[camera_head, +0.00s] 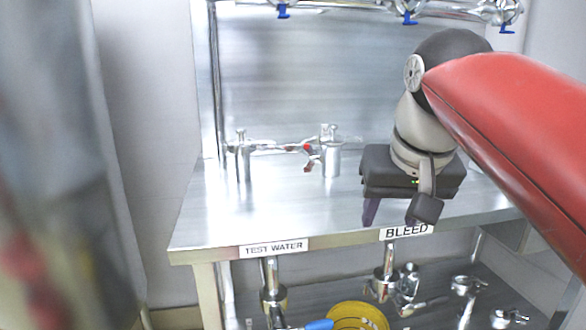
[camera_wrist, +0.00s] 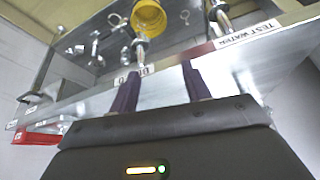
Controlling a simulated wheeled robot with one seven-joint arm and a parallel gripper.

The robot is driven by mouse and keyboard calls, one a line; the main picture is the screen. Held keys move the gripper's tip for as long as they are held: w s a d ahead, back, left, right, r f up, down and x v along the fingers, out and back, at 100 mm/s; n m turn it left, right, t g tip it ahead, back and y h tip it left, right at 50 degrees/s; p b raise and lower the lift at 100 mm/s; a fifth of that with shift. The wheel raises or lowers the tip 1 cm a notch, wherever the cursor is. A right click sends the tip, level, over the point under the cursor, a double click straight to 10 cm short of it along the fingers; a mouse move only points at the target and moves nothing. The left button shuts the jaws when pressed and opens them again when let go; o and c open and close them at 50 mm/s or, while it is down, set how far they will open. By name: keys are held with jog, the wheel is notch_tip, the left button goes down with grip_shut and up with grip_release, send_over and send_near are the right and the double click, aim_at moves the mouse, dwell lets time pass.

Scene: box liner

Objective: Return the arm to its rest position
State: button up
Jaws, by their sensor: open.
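My gripper (camera_head: 392,212) hangs at the end of my red-sleeved arm, above the right part of the steel bench (camera_head: 215,215) in the head view. Its dark body points down, and purple fingers show beneath it. In the wrist view, the two purple fingers of my gripper (camera_wrist: 158,88) stand apart with nothing between them. The bench edge and labels show beyond the fingers. I cannot tell the exact height of the fingertips above the bench top.
Metal fittings with a red-marked valve (camera_head: 310,155) stand on the bench, left of my gripper. Blue-handled valves (camera_head: 408,18) line the top. A yellow round part (camera_head: 357,316) and several pipes are below. A red tray (camera_wrist: 38,138) shows in the wrist view.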

jog(key=s+f, duration=0.5)
jog(key=f, duration=0.6)
jog(key=s+d+f, duration=0.1)
jog(key=s+f, duration=0.4)
jog(key=f, duration=0.6)
jog(key=shift+s+d+f+t, duration=0.15)
jog(key=shift+d+f+t, duration=0.15)
jog(key=shift+f, duration=0.05)
